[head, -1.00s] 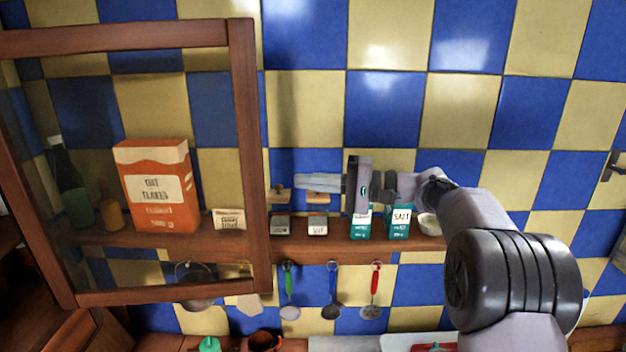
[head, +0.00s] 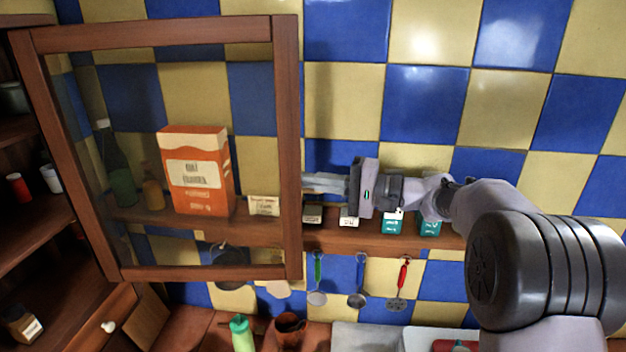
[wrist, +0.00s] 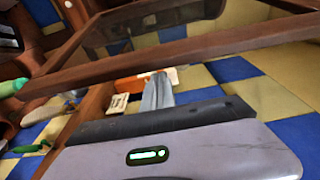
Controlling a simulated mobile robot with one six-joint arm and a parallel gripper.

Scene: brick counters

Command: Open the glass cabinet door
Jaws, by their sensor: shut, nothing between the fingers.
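The glass cabinet door (head: 287,130) has a brown wooden frame around a clear pane. It stands swung out from the cabinet at the left, and the cabinet's open shelves show past its left side. My gripper (head: 306,181) is shut and empty, its fingertips pointing left at the door's right frame edge. In the wrist view the shut fingertips (wrist: 158,82) lie just below the door's wooden frame (wrist: 170,53). I cannot tell whether they touch it.
Behind the door, a wall shelf (head: 345,236) holds an orange box (head: 196,172), bottles and small packets. Utensils hang below it, including a red-handled one (head: 402,275). A green bottle (head: 242,335) and brown jug (head: 289,329) stand on the counter.

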